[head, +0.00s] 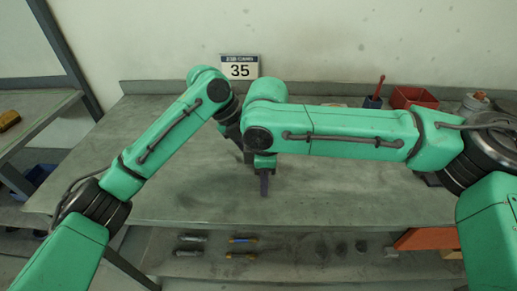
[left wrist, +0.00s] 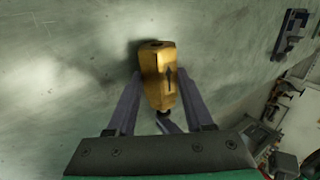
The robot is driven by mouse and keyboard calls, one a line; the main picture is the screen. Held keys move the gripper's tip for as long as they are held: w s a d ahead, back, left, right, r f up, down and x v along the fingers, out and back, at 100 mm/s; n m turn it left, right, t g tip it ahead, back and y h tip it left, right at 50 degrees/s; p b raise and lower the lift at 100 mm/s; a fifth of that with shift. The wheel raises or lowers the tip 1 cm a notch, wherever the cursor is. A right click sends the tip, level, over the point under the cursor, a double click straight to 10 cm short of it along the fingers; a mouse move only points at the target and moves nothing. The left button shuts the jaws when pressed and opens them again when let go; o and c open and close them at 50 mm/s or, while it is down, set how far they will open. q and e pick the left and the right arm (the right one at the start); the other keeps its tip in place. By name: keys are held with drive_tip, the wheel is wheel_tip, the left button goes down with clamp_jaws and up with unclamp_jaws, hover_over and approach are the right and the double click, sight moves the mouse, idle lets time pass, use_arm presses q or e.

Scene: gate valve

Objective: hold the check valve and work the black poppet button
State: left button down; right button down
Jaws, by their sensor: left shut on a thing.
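The check valve is a brass-coloured body (left wrist: 158,75) with a dark arrow on its side, in the left wrist view. My left gripper (head: 248,157) is shut on it, one finger on each side. The black poppet button (left wrist: 162,114) shows at the valve's near end. A dark fingertip, seemingly of my right gripper (left wrist: 172,126), is close beside the button; I cannot tell whether it touches. In the head view my right gripper (head: 264,184) points down with its fingers together as one narrow bar. The valve is hidden there behind my arms.
A grey-green workbench (head: 350,195) has clear room around the grippers. A red bin (head: 413,97) and a red-handled tool in a blue holder (head: 373,101) stand at the back right. Several small parts lie on the lower shelf.

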drive_tip(key=shift+w, duration=0.65)
drive_tip(key=shift+s, duration=0.15)
drive_tip(key=shift+s+f, duration=0.2)
drive_tip(key=shift+s, duration=1.2)
drive_tip(key=shift+r, duration=3.65)
